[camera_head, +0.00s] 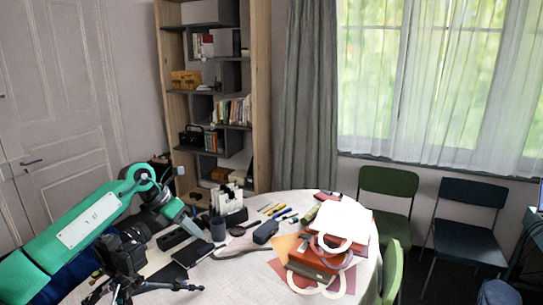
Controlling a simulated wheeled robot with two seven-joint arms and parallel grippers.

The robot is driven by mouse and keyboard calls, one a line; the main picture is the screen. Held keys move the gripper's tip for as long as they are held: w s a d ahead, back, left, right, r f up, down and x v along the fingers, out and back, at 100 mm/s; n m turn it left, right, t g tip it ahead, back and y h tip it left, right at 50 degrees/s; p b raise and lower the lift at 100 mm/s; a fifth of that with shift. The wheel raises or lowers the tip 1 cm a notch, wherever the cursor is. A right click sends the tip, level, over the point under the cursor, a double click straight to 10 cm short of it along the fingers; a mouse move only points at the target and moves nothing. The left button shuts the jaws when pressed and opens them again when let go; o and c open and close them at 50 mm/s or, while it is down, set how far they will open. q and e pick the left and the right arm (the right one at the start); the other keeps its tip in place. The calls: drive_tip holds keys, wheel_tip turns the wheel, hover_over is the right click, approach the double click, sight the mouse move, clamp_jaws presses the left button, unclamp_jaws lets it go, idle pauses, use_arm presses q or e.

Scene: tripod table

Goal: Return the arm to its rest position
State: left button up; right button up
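My green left arm (95,220) comes in from the left, bends at a raised joint and slopes down to the right over the table (250,275). Its dark gripper end (200,232) is low over the back left of the table, near a dark cup (218,229) and a black notebook (193,253). The fingers are small and dark against dark things, so I cannot tell whether they are open or whether they touch anything. My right gripper is not in view.
A black camera on a tripod (122,255) stands close in front of my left arm. A white holder (228,200), a dark case (265,232), pens (276,211) and stacked books (320,260) crowd the table. Green (388,190) and dark chairs (467,215) stand right.

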use_arm(q)
drive_tip(key=s+d+r+n+t+h, duration=0.1)
drive_tip(key=s+d+n+t+h, duration=0.4)
drive_tip(key=d, duration=0.4)
drive_tip(key=s+d+r+n+t+h, duration=0.1)
drive_tip(key=s+d+n+t+h, duration=0.2)
drive_tip(key=d+n+h, duration=0.35)
drive_tip(key=s+a+f+n+t+y, duration=0.2)
drive_tip(key=s+a+f+n+y, duration=0.3)
drive_tip(key=n, duration=0.4)
drive_tip(key=s+a+f+n+t+y, duration=0.1)
drive_tip(key=s+a+f+n+y, duration=0.1)
drive_tip(key=a+f+n+y, duration=0.4)
drive_tip(key=s+a+f+n+t+y, duration=0.2)
drive_tip(key=s+a+f+n+y, duration=0.15)
drive_tip(key=f+n+y, duration=0.55)
drive_tip(key=s+a+f+n+g+h, duration=0.1)
drive_tip(key=s+f+n+g, duration=0.35)
drive_tip(key=s, duration=0.85)
drive_tip(key=s+a+f+n+g+h, duration=0.15)
drive_tip(key=s+f+g, duration=0.45)
drive_tip(key=s, duration=0.6)
wheel_tip(320, 180, down, 29)
drive_tip(key=g, duration=0.2)
drive_tip(key=s+a+f+g, duration=0.1)
drive_tip(key=s+a+f, duration=0.2)
drive_tip(key=s+f, duration=1.7)
drive_tip(key=shift+f+y, duration=0.4)
drive_tip(key=shift+f, duration=0.05)
